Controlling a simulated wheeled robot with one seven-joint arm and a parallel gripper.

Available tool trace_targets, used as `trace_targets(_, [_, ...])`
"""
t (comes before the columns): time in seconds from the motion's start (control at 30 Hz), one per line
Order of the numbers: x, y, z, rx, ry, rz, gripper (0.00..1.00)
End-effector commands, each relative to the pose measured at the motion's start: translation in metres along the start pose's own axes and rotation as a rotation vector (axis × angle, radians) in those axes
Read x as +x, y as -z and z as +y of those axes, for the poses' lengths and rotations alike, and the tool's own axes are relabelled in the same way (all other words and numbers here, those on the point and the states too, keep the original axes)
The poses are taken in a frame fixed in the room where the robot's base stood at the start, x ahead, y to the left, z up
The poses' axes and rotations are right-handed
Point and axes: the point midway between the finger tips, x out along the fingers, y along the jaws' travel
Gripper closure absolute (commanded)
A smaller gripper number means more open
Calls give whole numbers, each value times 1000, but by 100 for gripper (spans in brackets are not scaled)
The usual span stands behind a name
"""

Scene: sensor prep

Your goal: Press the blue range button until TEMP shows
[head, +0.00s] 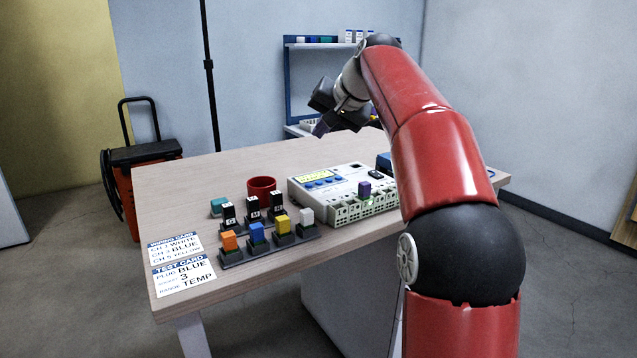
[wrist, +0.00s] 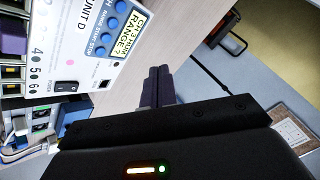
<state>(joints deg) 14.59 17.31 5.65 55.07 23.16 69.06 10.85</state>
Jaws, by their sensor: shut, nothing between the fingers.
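The white instrument box (head: 340,205), marked UNIT D in the wrist view (wrist: 62,40), sits on the table. Its yellow display (wrist: 130,38) seems to read CH 3 HUM, RANGE ?; it is too small to read in the head view (head: 314,177). Several blue buttons (wrist: 105,38) stand in a row beside the display, with small labels including RANGE; which button that label belongs to is hard to tell. My gripper (head: 320,129) is shut and empty, raised above the table behind the box. Its fingertips (wrist: 158,72) are apart from the buttons.
A purple plug (head: 364,190) stands on the box. A red cup (head: 262,188), a teal block (head: 218,206) and racks of black and coloured plugs (head: 268,243) are to its left. A test card (head: 183,278) reads BLUE, 3, TEMP. The table's far left (head: 185,180) is clear.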

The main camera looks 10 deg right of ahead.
Motion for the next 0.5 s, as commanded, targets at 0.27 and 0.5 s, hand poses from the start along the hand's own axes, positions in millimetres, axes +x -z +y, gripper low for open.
trace_targets(0.27, [0,1,0,1,2,1,100])
trace_targets(0.5, [6,-3,4,0,2,1,100])
